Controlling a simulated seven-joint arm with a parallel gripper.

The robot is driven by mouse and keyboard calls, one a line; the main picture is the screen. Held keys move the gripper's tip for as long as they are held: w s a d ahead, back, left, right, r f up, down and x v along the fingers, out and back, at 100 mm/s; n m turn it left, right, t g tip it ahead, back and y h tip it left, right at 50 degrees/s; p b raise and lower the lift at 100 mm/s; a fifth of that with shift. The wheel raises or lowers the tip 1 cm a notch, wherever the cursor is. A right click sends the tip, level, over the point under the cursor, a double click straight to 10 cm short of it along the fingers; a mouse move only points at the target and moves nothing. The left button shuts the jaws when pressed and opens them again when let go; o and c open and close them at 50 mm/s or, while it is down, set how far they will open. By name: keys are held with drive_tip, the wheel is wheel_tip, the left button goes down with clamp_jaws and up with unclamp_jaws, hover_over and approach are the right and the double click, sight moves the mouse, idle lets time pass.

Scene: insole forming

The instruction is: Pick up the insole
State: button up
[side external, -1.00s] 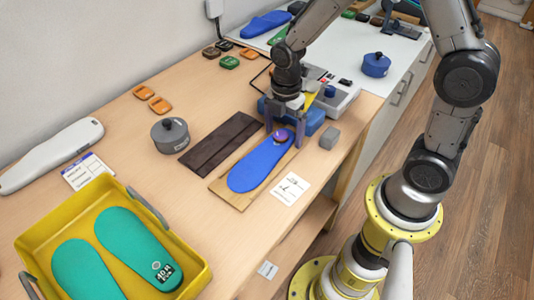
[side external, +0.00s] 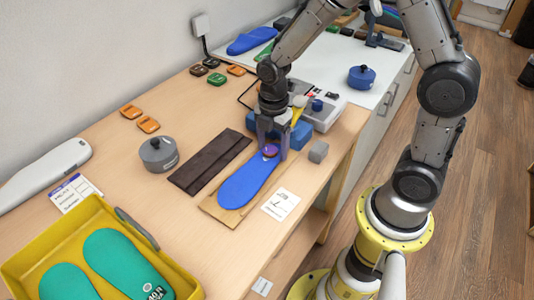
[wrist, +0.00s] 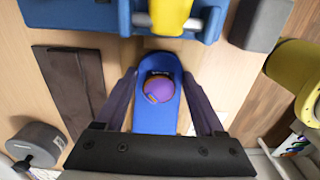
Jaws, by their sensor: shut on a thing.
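The blue insole (side external: 246,182) lies along a thin wooden board (side external: 216,212) in the side view. A round purple and orange spot marks its far end, and this end also shows in the wrist view (wrist: 155,118). My gripper (side external: 272,152) points down over that end, with one finger on each side of the insole. In the wrist view my gripper (wrist: 162,105) is shut on the insole across its width. The insole appears to lie flat on the board, and I see no clear gap beneath it.
A blue block stand (side external: 297,135) is just behind my gripper, and a small grey block (side external: 318,151) is to its right. A dark strip (side external: 210,165) lies to the left. A yellow tray (side external: 22,268) with green insoles is front left.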

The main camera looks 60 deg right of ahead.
drive_tip(key=shift+r, duration=0.65)
drive_tip(key=s+r, duration=1.1)
drive_tip(key=s, duration=0.3)
drive_tip(key=shift+r, duration=0.25)
drive_tip(key=shift+r, duration=0.15)
drive_tip(key=shift+r, duration=2.35)
